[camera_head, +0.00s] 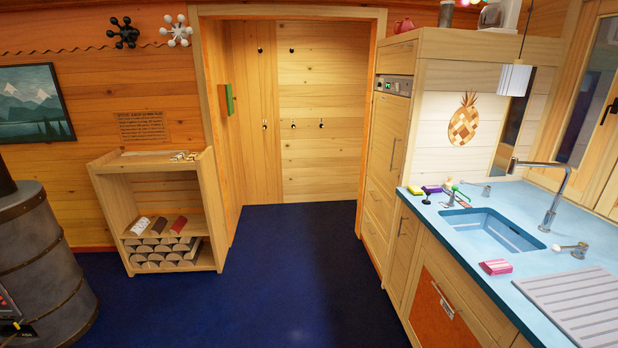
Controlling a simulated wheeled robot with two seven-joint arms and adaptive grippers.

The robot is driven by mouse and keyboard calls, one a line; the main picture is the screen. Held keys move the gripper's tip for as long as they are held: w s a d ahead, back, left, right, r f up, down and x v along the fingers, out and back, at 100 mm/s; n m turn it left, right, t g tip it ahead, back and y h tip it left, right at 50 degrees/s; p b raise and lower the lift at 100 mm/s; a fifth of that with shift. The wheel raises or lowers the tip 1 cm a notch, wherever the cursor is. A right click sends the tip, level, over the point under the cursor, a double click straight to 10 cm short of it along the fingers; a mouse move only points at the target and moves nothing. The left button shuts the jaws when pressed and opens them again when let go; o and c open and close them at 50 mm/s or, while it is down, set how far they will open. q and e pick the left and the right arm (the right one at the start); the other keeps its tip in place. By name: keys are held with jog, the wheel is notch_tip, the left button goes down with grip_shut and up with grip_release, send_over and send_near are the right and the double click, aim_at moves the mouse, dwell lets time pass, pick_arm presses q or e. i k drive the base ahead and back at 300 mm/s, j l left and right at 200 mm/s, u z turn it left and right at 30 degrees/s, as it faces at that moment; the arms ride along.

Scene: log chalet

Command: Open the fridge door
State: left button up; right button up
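Neither of my grippers shows in the head view. No door here is plainly marked as a fridge. A tall wooden cabinet (388,140) stands right of the doorway, with a long vertical metal handle (395,154) on its shut front. A control panel (393,85) with a small green display sits above that front. Below the counter is a shut orange-red panel (437,305) with a metal handle (443,296). I cannot tell which of these fronts is the fridge door.
The blue floor (290,270) is clear up to the doorway (290,120). A wooden shelf with logs (155,215) stands at left, next to a dark round stove (40,260). The blue counter (480,260) with a sink (490,230) runs along the right.

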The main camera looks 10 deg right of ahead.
aim_at(391, 112)
jog(key=i+z, duration=0.1)
jog(key=i, duration=0.7)
jog(key=i+j+z, duration=0.1)
jog(key=i, duration=0.7)
jog(key=i+j+z, duration=0.1)
jog(key=i+z, duration=0.2)
jog(key=i, duration=0.55)
jog(key=i+z, duration=0.2)
jog(key=i, duration=0.8)
jog(key=z, duration=0.45)
jog(key=i+l, duration=0.1)
jog(key=l, duration=0.3)
